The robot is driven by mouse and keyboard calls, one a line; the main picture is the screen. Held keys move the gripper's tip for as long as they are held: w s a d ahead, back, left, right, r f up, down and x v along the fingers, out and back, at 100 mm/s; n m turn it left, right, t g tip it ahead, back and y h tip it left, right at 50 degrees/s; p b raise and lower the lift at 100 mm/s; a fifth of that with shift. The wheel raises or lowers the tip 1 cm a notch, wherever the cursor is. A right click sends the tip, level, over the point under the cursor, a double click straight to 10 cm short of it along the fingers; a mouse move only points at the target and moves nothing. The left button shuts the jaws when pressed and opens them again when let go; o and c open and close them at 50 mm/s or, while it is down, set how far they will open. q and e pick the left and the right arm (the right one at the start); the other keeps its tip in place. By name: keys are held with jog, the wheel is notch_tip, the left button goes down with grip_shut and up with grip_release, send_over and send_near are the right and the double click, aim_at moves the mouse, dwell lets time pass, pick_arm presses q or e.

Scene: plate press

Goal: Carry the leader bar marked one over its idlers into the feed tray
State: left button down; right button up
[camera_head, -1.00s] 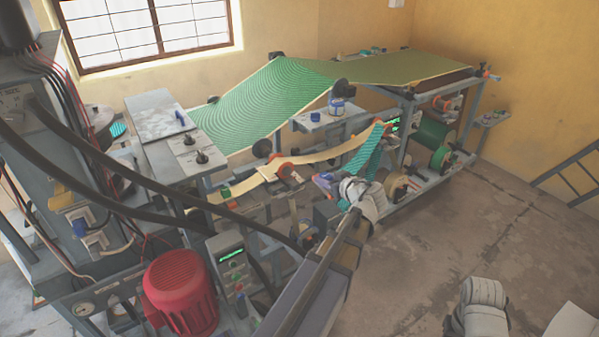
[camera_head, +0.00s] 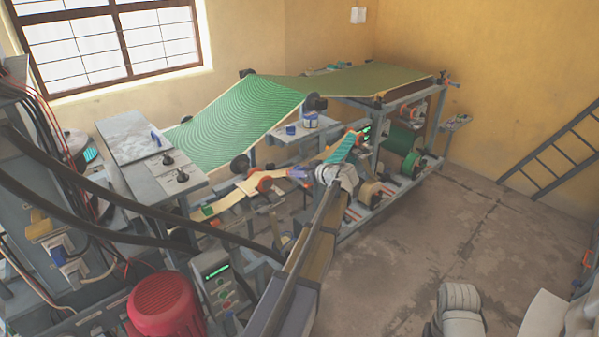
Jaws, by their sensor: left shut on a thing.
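My left gripper (camera_head: 296,173), with bluish-purple fingers, is shut beside the middle of the press. Its white wrist hides much of the grip, so the leader bar and its number cannot be made out. A teal patterned web (camera_head: 342,148) runs from behind my left wrist up to an orange-ended idler (camera_head: 363,131). Left of the gripper, a cream web (camera_head: 230,197) passes an orange-ended roller (camera_head: 265,183), close to the fingertips. I cannot tell which part is the feed tray. My right arm shows at the bottom right; its gripper is out of view.
A green patterned sheet (camera_head: 240,112) slopes above the cream web. A side table (camera_head: 302,130) holds a blue-and-white tub (camera_head: 310,119). A red motor (camera_head: 165,305) and thick black cables are at lower left. Open concrete floor (camera_head: 400,240) lies to the right.

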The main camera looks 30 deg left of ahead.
pick_arm(q)
jog(key=s+a, duration=0.4)
jog(key=s, duration=1.1)
jog(key=shift+s+a, duration=0.15)
jog(key=shift+s, duration=0.1)
jog(key=shift+s+a+b+x, duration=0.15)
jog(key=shift+b+x, duration=1)
jog(key=shift+x, duration=1.9)
jog(key=shift+s+b+x, duration=0.25)
jog(key=shift+b+x, duration=0.9)
jog(key=shift+x, duration=1.9)
jog(key=shift+s+a+b+x, duration=0.2)
jog(key=shift+b+x, duration=0.95)
jog(key=shift+x, duration=1.9)
notch_tip(320, 180, down, 5)
jog(key=b, duration=0.5)
jog(key=shift+d+f, duration=0.15)
jog(key=shift+f, duration=0.1)
jog(key=shift+c, duration=2.2)
grip_release()
jog(key=shift+s, duration=0.1)
